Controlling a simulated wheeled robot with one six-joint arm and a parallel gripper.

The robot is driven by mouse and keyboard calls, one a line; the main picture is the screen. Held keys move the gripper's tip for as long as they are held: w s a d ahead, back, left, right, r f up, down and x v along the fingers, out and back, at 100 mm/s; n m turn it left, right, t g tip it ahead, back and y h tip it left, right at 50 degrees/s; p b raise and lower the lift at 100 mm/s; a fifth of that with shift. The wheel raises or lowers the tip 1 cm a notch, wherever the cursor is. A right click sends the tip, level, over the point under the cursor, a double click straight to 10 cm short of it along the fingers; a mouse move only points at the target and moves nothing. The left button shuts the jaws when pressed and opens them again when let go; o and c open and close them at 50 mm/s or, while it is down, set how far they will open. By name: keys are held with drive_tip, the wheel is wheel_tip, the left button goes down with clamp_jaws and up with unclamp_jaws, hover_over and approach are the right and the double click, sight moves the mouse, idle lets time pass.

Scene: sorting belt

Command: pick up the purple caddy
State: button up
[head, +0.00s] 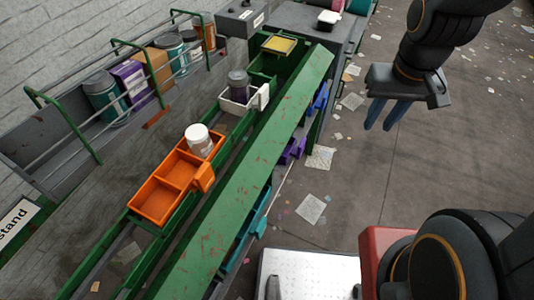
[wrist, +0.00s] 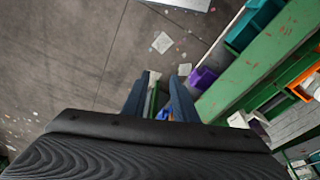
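The purple caddy (head: 292,151) is low on the near side of the green conveyor. The sloped green panel hides much of it in the head view. It also shows in the wrist view (wrist: 203,80), to the right of my fingers and apart from them. My gripper (head: 382,116) is raised over the floor side, to the right of the conveyor in the head view. Its two blue fingers are apart with nothing held between them. In the wrist view (wrist: 158,98) they point down with a gap between them.
A blue caddy (head: 319,98) and a teal caddy (head: 257,221) flank the purple one. The sloped green panel (head: 235,170) overhangs them. An orange caddy (head: 154,203) and a white caddy (head: 233,107) stand on the belt. The floor near my gripper is open, with scattered paper.

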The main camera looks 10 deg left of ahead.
drive_tip(key=w+a+f+n+t+y+b, duration=0.15)
drive_tip(key=w+f+n, duration=0.3)
drive_tip(key=w, duration=0.45)
drive_tip(key=w+a+f+n+t+h+b, duration=0.1)
drive_tip(key=w+f+n+t+b, duration=0.15)
drive_tip(key=w+f, duration=0.4)
drive_tip(key=shift+w+a+f+n+g+y, duration=0.6)
drive_tip(key=shift+a+f+n+y, duration=0.5)
drive_tip(key=shift+a+f, duration=1.95)
drive_tip(key=shift+w+a+f+n+g+y, duration=0.55)
drive_tip(key=shift+a+f+n+y, duration=0.45)
drive_tip(key=shift+a+f, duration=2)
drive_tip(key=shift+w+a+f+n+g+y, duration=0.75)
drive_tip(key=shift+a+f+n, duration=0.9)
drive_tip(key=shift+f, duration=2.45)
drive_tip(key=shift+s+a+m, duration=0.25)
drive_tip(key=shift+a+m, duration=0.05)
drive_tip(key=shift+m, duration=0.05)
drive_tip(key=shift+c, duration=0.2)
clamp_jaws()
